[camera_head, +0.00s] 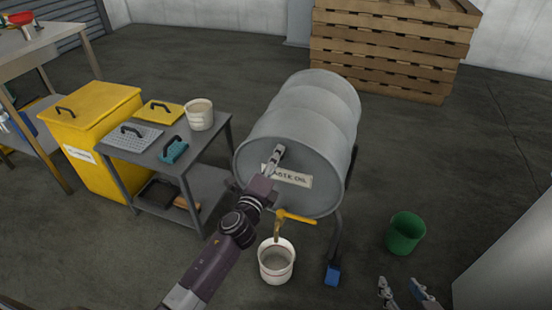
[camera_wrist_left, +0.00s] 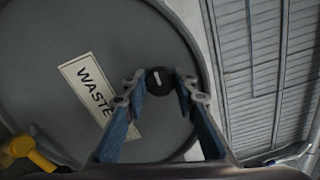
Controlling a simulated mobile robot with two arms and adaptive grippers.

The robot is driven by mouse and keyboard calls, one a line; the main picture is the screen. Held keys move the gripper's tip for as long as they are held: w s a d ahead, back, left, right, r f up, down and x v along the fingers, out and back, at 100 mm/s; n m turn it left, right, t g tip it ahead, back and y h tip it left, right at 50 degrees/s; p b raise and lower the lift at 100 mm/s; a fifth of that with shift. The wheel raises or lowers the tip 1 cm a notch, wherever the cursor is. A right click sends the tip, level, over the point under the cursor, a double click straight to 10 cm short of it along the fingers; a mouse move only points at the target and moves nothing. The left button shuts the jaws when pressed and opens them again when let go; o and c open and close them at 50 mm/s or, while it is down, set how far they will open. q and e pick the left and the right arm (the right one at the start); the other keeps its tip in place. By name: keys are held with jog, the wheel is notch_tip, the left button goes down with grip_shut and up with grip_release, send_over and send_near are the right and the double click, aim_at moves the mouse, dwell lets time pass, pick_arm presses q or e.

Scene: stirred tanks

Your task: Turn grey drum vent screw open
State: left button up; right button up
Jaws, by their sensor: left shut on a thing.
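The grey drum (camera_head: 318,105) lies on its side on a stand, its flat end facing me with a white label (camera_head: 288,177). The label also shows in the left wrist view (camera_wrist_left: 90,88), where "WASTE" can be read. The vent screw (camera_wrist_left: 158,79), a round black knob with a pale line, sits on the drum end (camera_wrist_left: 100,25). My left gripper (camera_head: 278,152) is at the drum end above the label. In the wrist view its fingers (camera_wrist_left: 160,88) are shut on the vent screw from both sides. The head view hides the screw behind the gripper. My right gripper (camera_head: 403,290) is open and empty at the lower right.
A yellow tap (camera_head: 295,216) is low on the drum end, above a white bucket (camera_head: 276,262) on the floor. A green bucket (camera_head: 405,233) stands right. A grey cart (camera_head: 150,158) and yellow bin (camera_head: 92,112) stand left. Wooden pallets (camera_head: 385,45) are behind.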

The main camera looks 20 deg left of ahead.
pick_arm(q)
jog(key=shift+f+n, duration=0.1)
jog(key=shift+n, duration=0.2)
jog(key=o, duration=1.2)
jog(key=shift+c, duration=0.2)
jog(key=s, duration=1.2)
jog(key=shift+a, duration=0.2)
